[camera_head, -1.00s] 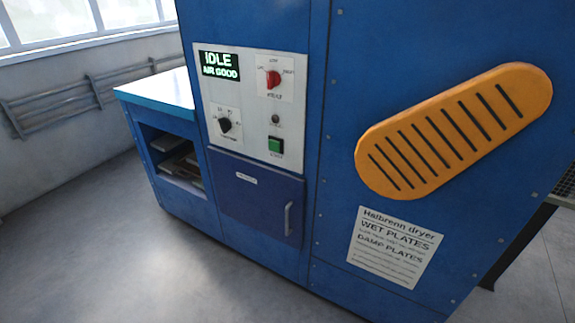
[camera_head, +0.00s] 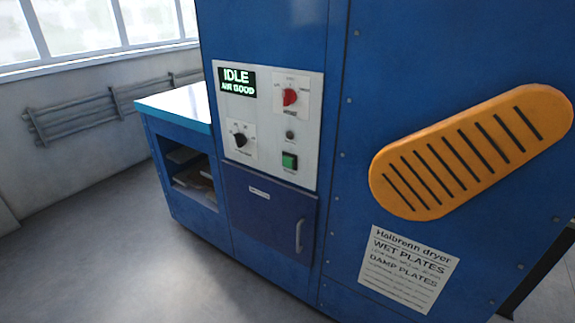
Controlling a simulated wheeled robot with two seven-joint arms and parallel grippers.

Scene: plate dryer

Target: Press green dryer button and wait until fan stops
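The blue dryer (camera_head: 345,200) fills the middle and right of the head view. Its light grey control panel (camera_head: 267,165) carries a green square button (camera_head: 289,161) at the lower right. A small display (camera_head: 237,82) at the panel's upper left reads "IDLE" and "AIR GOOD". A red knob (camera_head: 289,97) is at the upper right, a black knob (camera_head: 240,139) at the lower left, and a small dark round part (camera_head: 290,134) sits just above the green button. Neither of my grippers is in view.
A blue side bench (camera_head: 172,107) with an open shelf of flat items joins the dryer's left. An orange slotted vent (camera_head: 470,152) and a printed "Halbrenn dryer" notice (camera_head: 408,270) are on the front. Grey floor (camera_head: 110,265) is clear at left.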

